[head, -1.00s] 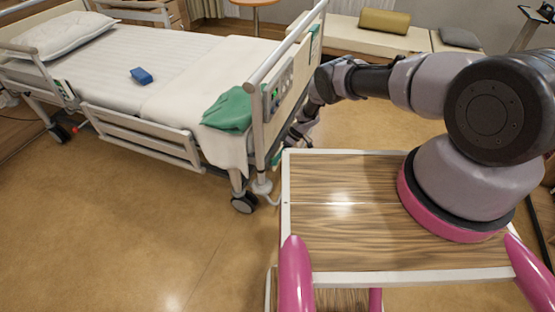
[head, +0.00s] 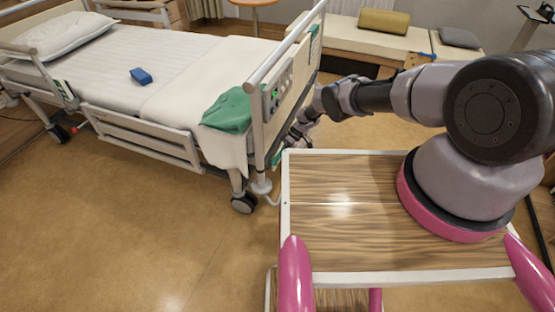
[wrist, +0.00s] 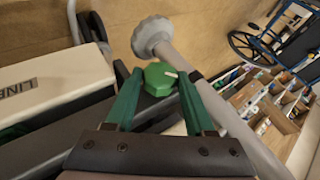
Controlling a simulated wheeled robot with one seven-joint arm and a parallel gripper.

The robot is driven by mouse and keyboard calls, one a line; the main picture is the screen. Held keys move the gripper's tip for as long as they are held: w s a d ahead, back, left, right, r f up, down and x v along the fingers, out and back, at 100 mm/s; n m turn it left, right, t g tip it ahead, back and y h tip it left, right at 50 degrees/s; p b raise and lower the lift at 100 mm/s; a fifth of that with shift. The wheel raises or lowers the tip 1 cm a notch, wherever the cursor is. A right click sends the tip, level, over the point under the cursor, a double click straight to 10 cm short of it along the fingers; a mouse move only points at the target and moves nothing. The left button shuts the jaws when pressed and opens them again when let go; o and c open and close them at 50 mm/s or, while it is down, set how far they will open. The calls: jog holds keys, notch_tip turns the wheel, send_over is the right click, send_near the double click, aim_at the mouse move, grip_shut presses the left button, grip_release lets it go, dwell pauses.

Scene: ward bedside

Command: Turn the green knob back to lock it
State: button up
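The green knob (wrist: 160,78) shows in the wrist view as a faceted green cap with a white mark pointing right. It sits on a dark bar beside a grey tube. My gripper (wrist: 161,73) has its two green fingers on either side of the knob, with the tips level with it. The fingers look spread, with a narrow gap at the knob's sides; contact is hard to judge.
The bed (head: 180,65) carries a green cloth (head: 230,110), a blue box (head: 141,76) and a pillow (head: 60,34). A caster (head: 244,203) stands near my base. In the wrist view, a box marked LINEN (wrist: 50,85), a wheelchair (wrist: 285,45) and a stocked shelf (wrist: 265,100) surround the knob.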

jog(key=o, duration=0.3)
jog(key=shift+r, duration=0.1)
jog(key=v, duration=1)
jog(key=shift+d+r, duration=0.2)
jog(key=shift+r, duration=0.05)
jog(key=shift+w, duration=0.15)
